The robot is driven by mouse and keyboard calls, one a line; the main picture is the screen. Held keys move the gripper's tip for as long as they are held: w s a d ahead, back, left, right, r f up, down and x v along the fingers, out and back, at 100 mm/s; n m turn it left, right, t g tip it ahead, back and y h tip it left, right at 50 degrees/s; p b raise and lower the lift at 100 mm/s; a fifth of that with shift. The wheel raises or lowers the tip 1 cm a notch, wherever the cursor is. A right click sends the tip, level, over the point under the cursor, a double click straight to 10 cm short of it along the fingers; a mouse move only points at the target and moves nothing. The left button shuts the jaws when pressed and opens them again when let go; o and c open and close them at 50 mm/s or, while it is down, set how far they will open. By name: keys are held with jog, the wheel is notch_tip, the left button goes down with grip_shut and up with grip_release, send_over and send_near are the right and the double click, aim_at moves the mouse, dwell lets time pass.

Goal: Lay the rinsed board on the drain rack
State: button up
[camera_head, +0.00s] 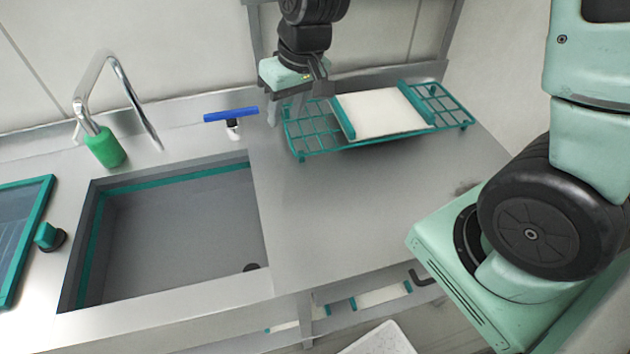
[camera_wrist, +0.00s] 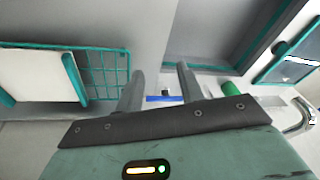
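A white board with teal edges (camera_head: 380,112) lies on the teal wire drain rack (camera_head: 455,105) at the back of the counter. The board (camera_wrist: 28,78) and the rack (camera_wrist: 108,72) also show at the left of the wrist view. My gripper (camera_head: 290,112) is just left of the rack, above the counter, apart from the board. In the wrist view its two fingers (camera_wrist: 158,82) stand apart with nothing between them. The board's underside is hidden.
A teal-framed panel (camera_head: 20,235) is at the far left. The counter front (camera_head: 350,215) is clear.

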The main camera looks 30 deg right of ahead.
jog(key=s+a+r+n+g, duration=0.1)
jog(key=s+a+r+n, duration=0.1)
jog(key=s, duration=0.9)
jog(key=s+a+r+n+g+h, duration=0.1)
jog(key=s+a+r+n, duration=0.1)
jog(key=s, duration=0.9)
jog(key=a+n, duration=0.1)
jog(key=a, duration=0.1)
jog(key=shift+a+n, duration=0.4)
jog(key=shift+r, duration=0.15)
notch_tip(320, 180, down, 8)
jog(key=b, duration=0.8)
jog(key=shift+d, duration=0.1)
